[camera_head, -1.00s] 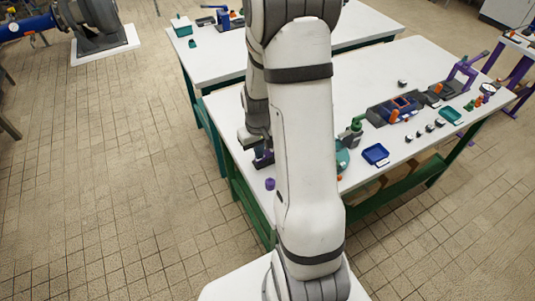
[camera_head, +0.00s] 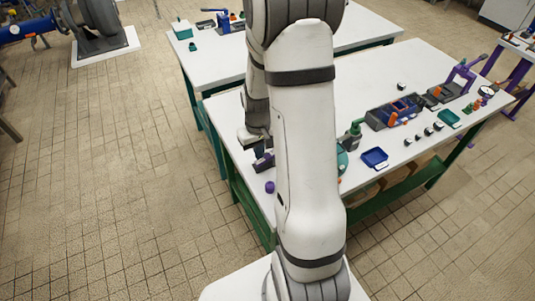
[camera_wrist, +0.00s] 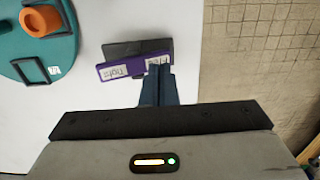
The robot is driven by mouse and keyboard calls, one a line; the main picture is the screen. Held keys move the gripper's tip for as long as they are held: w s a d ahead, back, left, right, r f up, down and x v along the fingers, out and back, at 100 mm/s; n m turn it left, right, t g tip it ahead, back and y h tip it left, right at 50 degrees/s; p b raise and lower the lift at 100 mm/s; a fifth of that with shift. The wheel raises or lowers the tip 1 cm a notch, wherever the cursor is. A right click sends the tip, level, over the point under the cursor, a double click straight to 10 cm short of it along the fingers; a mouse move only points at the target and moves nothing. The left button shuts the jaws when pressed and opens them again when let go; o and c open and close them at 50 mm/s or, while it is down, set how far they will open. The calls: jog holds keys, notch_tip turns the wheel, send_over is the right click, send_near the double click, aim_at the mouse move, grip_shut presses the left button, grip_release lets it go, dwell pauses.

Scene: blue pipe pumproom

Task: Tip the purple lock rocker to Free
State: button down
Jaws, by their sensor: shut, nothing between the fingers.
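The purple lock rocker (camera_wrist: 135,66) sits on a dark base (camera_wrist: 138,47) in the wrist view. It has two pale labels; the left one reads Tight and the right one appears to read Free. My gripper (camera_wrist: 160,70) is shut and empty, its blue fingers at the right end of the rocker, by the Free label. I cannot tell whether the tips press on it or hover just above. In the head view the rocker (camera_head: 264,163) shows as a small slanted purple piece near the table's left edge, below my gripper (camera_head: 259,152), partly hidden by my arm.
A teal round base (camera_wrist: 45,50) with an orange knob (camera_wrist: 40,20) stands left of the rocker. A purple knob (camera_head: 269,187) sits near the table edge. A blue tray (camera_head: 375,157) and several devices lie farther right. The table edge is close by the rocker.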

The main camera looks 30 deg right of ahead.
notch_tip(320, 180, up, 7)
jog(key=p, duration=0.4)
jog(key=shift+f, duration=0.2)
dwell(0.3)
notch_tip(320, 180, up, 13)
jog(key=t, duration=0.2)
send_over(259, 162)
jog(key=s+a, duration=0.6)
jog(key=s+a+r+t, duration=0.1)
jog(key=s+a+r, duration=0.2)
jog(key=s+r, duration=0.3)
jog(key=s, duration=0.3)
jog(key=shift+a+r, duration=0.25)
jog(key=shift+s+d, duration=0.1)
